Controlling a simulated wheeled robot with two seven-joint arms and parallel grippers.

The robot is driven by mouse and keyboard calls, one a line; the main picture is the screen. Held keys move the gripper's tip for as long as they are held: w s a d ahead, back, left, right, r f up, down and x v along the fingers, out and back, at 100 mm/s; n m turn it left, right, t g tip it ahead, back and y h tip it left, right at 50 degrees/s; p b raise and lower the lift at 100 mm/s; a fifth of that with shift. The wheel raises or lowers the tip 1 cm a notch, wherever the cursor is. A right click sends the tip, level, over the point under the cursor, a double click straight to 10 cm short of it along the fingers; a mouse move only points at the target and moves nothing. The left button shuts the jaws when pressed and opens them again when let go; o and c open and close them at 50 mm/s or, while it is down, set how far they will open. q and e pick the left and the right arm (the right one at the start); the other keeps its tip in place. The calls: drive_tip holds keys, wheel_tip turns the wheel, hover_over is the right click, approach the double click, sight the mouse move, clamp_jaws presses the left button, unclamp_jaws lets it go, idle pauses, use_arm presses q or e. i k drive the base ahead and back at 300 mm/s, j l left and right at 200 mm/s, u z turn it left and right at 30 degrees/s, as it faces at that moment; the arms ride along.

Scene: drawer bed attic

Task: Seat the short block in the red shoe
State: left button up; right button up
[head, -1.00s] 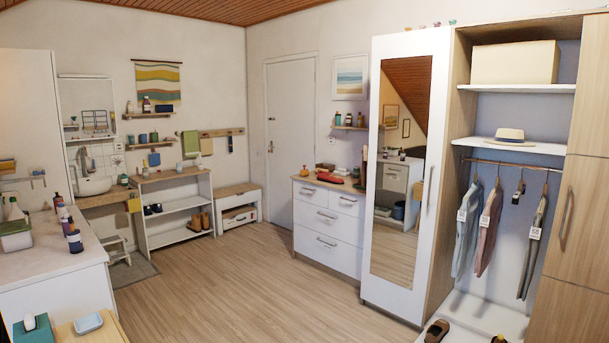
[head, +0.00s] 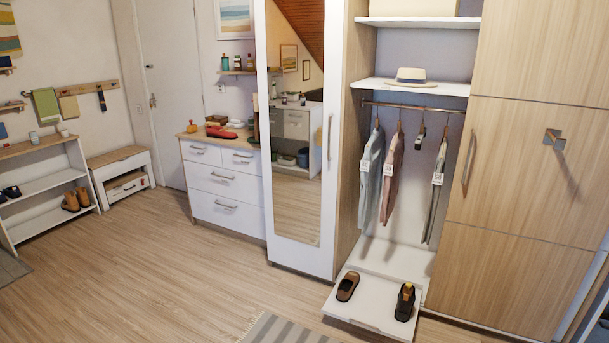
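A red, low, elongated thing (head: 221,133) that looks like a red shoe lies on top of the white dresser (head: 222,183). Another reddish item (head: 216,119) lies just behind it. A small orange-tan piece (head: 191,127) stands near the left end of the dresser top; it is too small to tell whether it is the short block. No block can be made out for certain. Neither of my grippers is in view.
A pulled-out white shelf (head: 372,310) low in the open wardrobe carries a brown shoe (head: 347,286) and a dark shoe (head: 405,301). A mirrored door (head: 297,150) stands right of the dresser. Wood floor (head: 180,270) before the dresser is clear; a striped rug (head: 285,330) lies at the bottom.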

sight(215, 131)
drive_tip(key=i+u, duration=0.2)
drive_tip(key=i, duration=0.35)
drive_tip(key=i+l+u, duration=0.2)
drive_tip(key=i, duration=0.4)
drive_tip(key=i+l+u, duration=0.2)
drive_tip(key=i, duration=0.35)
drive_tip(key=i+j+u, duration=0.25)
drive_tip(key=i+u, duration=0.15)
drive_tip(key=i, duration=0.7)
drive_tip(key=i+u, duration=0.4)
drive_tip(key=i, duration=0.7)
